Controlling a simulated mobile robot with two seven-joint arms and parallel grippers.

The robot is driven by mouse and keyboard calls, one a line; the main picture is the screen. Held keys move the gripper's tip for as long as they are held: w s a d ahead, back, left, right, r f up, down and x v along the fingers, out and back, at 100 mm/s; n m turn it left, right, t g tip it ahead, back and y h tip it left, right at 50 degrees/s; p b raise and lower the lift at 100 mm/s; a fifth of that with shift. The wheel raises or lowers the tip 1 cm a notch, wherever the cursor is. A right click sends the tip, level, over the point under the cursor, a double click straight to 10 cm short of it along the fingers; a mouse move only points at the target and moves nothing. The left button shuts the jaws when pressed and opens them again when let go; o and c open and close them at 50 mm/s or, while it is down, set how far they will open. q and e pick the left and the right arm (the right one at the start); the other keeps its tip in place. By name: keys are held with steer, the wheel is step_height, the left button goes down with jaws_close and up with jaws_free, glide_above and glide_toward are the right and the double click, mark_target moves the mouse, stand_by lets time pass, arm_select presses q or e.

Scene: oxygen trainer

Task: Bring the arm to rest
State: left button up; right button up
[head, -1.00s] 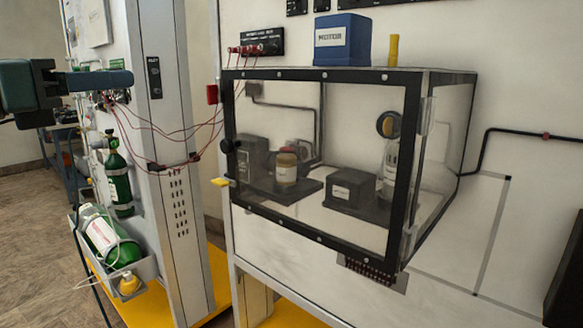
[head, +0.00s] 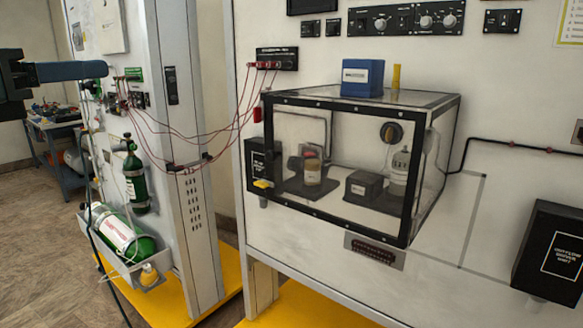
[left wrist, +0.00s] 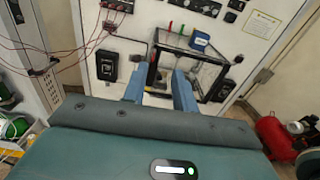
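My left gripper (head: 104,70) comes in at the upper left of the head view, in front of the white cabinet side, touching nothing that I can see. In the left wrist view its two blue fingers (left wrist: 159,88) stand apart with nothing held between them. Beyond them is the clear chamber with a black frame (head: 340,106), which also shows in the left wrist view (left wrist: 190,48). My right gripper is in neither view.
A blue box (head: 362,78) sits on the chamber. Green cylinders (head: 135,182) and red wires (head: 225,128) are at the left. A black box (head: 550,250) is on the panel at right. A red machine (left wrist: 287,140) stands on the floor. Floor at left is open.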

arm_select(q)
steer(key=w+d+f+n+g+h+p, duration=0.1)
steer(key=d+f+n+g+h, duration=0.35)
steer(key=d+f+h, duration=0.55)
step_height(320, 180, down, 19)
steer(key=w+a+n+t+y+p, duration=0.1)
steer(key=w+a+n+t+y, duration=0.15)
steer(key=n+t+y, duration=1.25)
steer(key=s+f+n+g+y, duration=0.1)
steer(key=s+f+n+g, duration=0.25)
steer(key=f+n, duration=0.5)
steer(key=s+f+n+g+y, duration=0.1)
steer(key=s+f+n+g, duration=0.2)
steer(key=f+n+g, duration=0.35)
steer(key=s+d+f+n+g, duration=0.1)
steer(key=s+f+n+g, duration=0.1)
steer(key=s+f, duration=0.4)
steer(key=s+d+f+n+g+p, duration=0.1)
steer(key=s+f+n, duration=0.3)
steer(key=f, duration=0.6)
steer(key=shift+s+d+g+y, duration=0.3)
steer(key=shift+s+d+g, duration=0.3)
steer(key=shift+s, duration=0.5)
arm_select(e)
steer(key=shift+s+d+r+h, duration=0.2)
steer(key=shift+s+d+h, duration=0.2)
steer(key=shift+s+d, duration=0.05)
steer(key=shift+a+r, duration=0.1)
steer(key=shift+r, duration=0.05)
